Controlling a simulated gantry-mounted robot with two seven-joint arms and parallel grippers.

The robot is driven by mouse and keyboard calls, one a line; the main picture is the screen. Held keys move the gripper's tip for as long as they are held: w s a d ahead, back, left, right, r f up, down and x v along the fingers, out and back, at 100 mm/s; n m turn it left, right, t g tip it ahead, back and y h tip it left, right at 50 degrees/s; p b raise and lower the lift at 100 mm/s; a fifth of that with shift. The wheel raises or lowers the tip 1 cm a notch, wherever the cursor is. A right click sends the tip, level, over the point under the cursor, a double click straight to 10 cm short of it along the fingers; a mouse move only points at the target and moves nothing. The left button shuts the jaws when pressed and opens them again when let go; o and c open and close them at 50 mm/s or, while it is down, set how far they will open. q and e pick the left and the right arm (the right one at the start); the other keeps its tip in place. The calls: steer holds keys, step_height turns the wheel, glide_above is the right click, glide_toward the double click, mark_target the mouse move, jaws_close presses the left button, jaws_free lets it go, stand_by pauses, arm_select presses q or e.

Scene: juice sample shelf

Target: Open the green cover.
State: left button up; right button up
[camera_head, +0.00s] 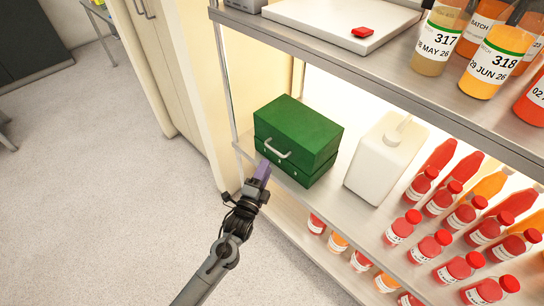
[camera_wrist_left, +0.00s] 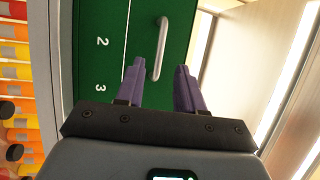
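The green box (camera_head: 300,130) stands on the middle shelf, its cover (camera_head: 303,118) closed down on the lower part. A pale grey handle (camera_head: 277,151) is on its front face. In the left wrist view the handle (camera_wrist_left: 163,45) shows in front of the green face, with the numbers 2 and 3 beside it. My left gripper (camera_head: 263,171) is in front of the box, just below the handle. In the left wrist view its purple fingers (camera_wrist_left: 160,75) are apart, and the handle's near end appears between their tips. I cannot tell whether they touch it. My right gripper is not in view.
A white jug (camera_head: 382,160) stands right of the box, with several red-capped bottles (camera_head: 440,240) beyond it. A shelf post (camera_head: 226,85) rises at the left. The floor (camera_head: 110,210) at left is clear.

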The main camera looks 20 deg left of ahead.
arm_select(q)
steer(key=w+r+b, duration=0.1)
steer(key=w+b, duration=0.1)
steer(key=w, duration=0.4)
steer(key=shift+w, duration=0.35)
jaws_close()
